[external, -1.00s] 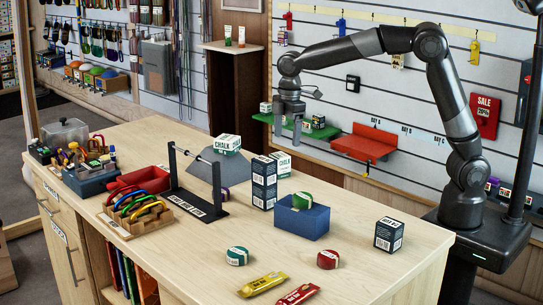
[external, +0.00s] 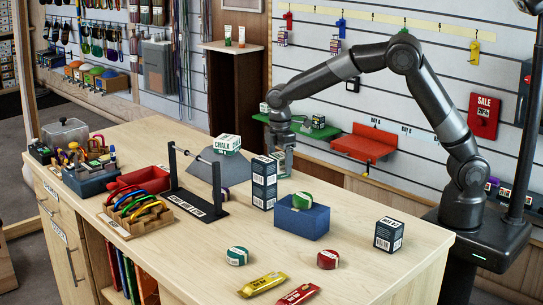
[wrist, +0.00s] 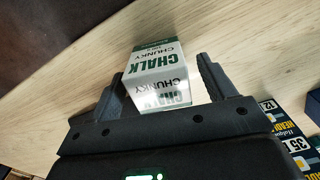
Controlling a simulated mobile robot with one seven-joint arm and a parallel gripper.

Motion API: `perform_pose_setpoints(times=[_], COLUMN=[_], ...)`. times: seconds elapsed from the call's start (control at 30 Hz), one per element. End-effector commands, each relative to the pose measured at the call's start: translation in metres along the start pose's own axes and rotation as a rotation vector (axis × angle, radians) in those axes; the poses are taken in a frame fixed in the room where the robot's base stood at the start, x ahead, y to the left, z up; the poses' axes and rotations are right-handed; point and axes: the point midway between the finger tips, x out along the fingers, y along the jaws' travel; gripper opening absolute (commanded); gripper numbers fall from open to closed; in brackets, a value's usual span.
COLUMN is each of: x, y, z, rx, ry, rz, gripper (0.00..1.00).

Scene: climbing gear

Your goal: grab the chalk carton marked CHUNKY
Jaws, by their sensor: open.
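The white and green chalk carton marked CHUNKY (wrist: 158,72) lies between my gripper's fingers in the wrist view, on the wooden counter. In the external view a white carton (external: 284,168) shows behind a tall dark box, partly hidden by the box and my gripper (external: 282,168); its label is not readable there. My gripper (wrist: 161,75) is open, one finger on each side of the carton. A gap shows on the right side; whether the left finger touches the carton I cannot tell.
The tall dark box (external: 264,184) stands right beside the gripper. Another chalk carton (external: 227,143) sits on a grey sloped stand (external: 205,168).

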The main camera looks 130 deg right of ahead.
Motion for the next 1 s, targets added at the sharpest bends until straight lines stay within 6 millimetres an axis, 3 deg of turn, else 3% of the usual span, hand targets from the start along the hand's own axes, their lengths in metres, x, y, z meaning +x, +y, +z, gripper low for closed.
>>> perform_pose_setpoints(times=[0.13, 0.4, 1.0], x=[0.017, 0.02, 0.02], y=[0.0, 0.0, 0.0], z=[0.0, 0.0, 0.0], rx=[0.001, 0.001, 0.001], ry=[-0.001, 0.001, 0.001], rz=[-0.001, 0.001, 0.001], gripper=[0.76, 0.76, 0.27])
